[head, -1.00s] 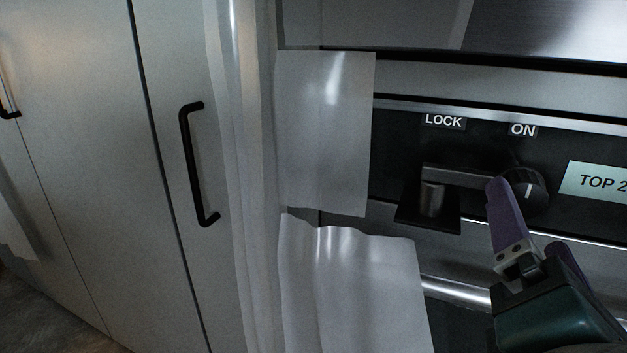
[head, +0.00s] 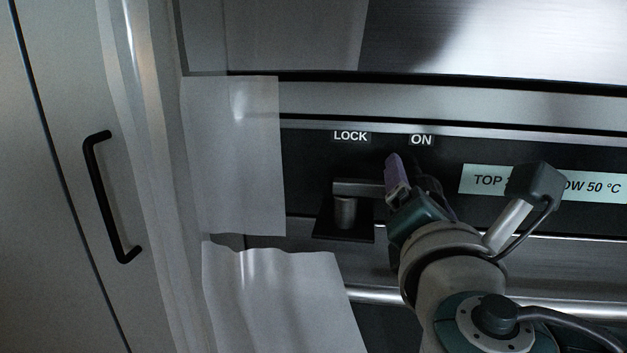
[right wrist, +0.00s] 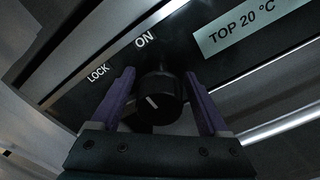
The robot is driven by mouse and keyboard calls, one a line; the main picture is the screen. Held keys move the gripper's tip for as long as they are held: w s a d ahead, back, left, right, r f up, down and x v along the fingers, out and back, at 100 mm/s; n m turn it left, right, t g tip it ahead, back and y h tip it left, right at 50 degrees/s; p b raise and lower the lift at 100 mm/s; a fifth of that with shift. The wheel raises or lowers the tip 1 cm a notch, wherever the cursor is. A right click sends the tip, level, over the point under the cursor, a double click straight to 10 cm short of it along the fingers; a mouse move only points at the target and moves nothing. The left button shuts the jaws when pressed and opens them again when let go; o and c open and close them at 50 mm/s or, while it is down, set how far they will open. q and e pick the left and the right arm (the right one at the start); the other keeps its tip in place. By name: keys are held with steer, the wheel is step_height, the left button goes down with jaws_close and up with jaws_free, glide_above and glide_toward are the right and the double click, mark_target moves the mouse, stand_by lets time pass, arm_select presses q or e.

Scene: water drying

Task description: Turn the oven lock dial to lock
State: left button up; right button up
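The round black dial (right wrist: 160,95) with a short white pointer line sits on the dark oven panel. In the right wrist view the pointer tilts to the upper left, and the LOCK label (right wrist: 98,73) and ON label (right wrist: 144,39) show above and left of the dial. My right gripper (right wrist: 160,76) is open, with one purple finger on each side of the dial; I cannot tell whether they touch it. In the head view my right gripper (head: 412,166) sits below the ON label (head: 421,140) and largely hides the dial. My left gripper is not in view.
A metal bar with a short post (head: 345,212) lies left of the gripper, below the LOCK label (head: 350,136). A temperature label (head: 485,181) is to the right. Pale sheets (head: 235,150) hang at left, beside a cabinet door with a black handle (head: 108,198).

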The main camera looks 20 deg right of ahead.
steer(key=shift+f, duration=0.1)
jaws_close()
stand_by(0.3)
stand_by(0.4)
